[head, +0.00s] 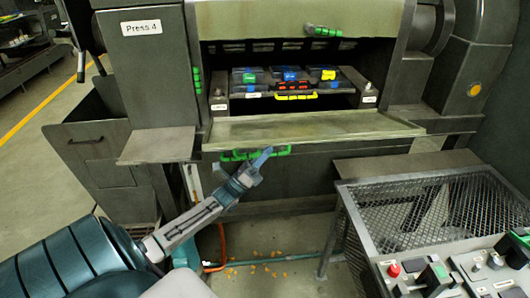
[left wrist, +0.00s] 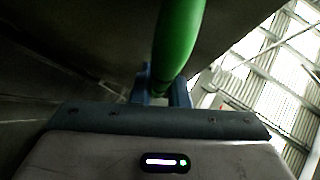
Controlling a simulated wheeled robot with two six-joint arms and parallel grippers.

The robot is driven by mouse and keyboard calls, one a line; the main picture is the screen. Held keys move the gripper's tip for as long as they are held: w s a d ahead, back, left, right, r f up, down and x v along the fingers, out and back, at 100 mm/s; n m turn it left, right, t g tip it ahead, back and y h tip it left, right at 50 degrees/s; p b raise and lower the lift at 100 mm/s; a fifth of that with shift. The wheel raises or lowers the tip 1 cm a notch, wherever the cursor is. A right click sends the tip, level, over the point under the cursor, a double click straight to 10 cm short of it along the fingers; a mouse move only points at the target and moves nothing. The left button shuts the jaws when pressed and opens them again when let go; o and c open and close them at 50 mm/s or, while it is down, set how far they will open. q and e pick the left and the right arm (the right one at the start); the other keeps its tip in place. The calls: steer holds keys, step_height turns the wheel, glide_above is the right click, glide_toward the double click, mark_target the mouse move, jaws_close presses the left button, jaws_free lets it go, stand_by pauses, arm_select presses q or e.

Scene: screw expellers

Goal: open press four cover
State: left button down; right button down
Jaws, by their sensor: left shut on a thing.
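Press four (head: 140,28) carries the label "Press 4". Its upper panel (head: 250,18) is raised, with a green handle (head: 322,31) near its lower edge. Below the opening, a flat metal flap (head: 310,127) juts out toward me. A green handle (head: 240,155) runs along the flap's front edge. My left gripper (head: 264,157) reaches up from below and is shut on this handle. In the left wrist view, the green bar (left wrist: 178,40) passes between the blue fingers (left wrist: 160,88). Which panel is the cover, I cannot tell. My right gripper is out of view.
Inside the opening sits a tray with blue, green and yellow parts (head: 290,75) and a yellow handle (head: 296,97). A mesh-topped frame (head: 440,215) and a control panel (head: 455,275) stand at right. A dark bin (head: 95,150) stands at left. Orange bits lie on the floor.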

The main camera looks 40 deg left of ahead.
arm_select(q)
steer(key=c, duration=1.4)
jaws_free()
steer(key=b+v, duration=0.2)
steer(key=v, duration=0.9)
steer(key=shift+b, duration=0.35)
steer(key=shift+s+f, duration=0.1)
